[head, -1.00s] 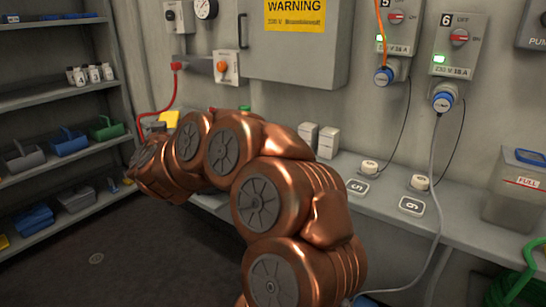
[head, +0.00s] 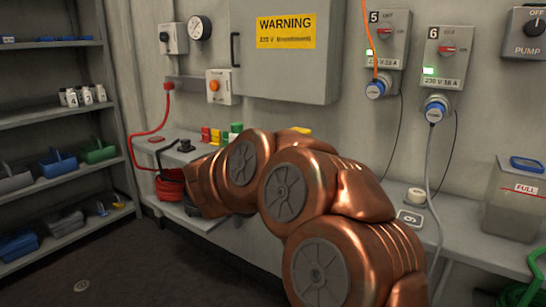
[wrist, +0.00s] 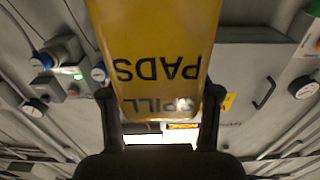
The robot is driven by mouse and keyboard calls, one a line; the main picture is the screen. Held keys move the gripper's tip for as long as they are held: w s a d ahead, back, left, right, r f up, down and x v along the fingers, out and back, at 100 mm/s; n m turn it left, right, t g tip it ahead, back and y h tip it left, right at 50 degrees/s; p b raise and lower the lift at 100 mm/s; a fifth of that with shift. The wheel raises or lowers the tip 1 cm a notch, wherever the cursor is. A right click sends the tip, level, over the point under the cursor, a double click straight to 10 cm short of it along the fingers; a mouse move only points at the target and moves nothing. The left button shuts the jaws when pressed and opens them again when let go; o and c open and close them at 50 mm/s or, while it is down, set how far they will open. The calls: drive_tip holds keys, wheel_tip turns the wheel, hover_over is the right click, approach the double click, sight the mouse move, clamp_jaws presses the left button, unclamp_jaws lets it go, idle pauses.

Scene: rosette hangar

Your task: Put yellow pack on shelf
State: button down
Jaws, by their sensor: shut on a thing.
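The yellow pack (wrist: 155,40), printed "SPILL PADS", fills the upper middle of the wrist view with its lettering upside down. My gripper (wrist: 160,97) is shut on it, one dark finger at each side of its near end. In the head view my copper arm hides most of the gripper. A small yellow patch shows above the arm, and I cannot tell if it is the pack. A grey shelf rack (head: 50,121) stands at the left with several levels.
White bottles (head: 82,95) and blue and green bins (head: 98,152) occupy the shelf levels. Orange and grey cables hang at sockets. Dark floor between rack and bench is clear.

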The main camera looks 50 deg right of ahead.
drive_tip(key=w+d+f+b, duration=0.3)
drive_tip(key=w+d+f, duration=0.2)
drive_tip(key=w+d, duration=0.4)
drive_tip(key=shift+w+d, duration=0.3)
drive_tip(key=shift+d, duration=0.75)
drive_tip(key=shift+f, duration=0.1)
drive_tip(key=shift+c, duration=1.2)
unclamp_jaws()
drive_tip(key=a+p, duration=0.1)
drive_tip(key=a, duration=1.1)
drive_tip(key=shift+s, duration=0.25)
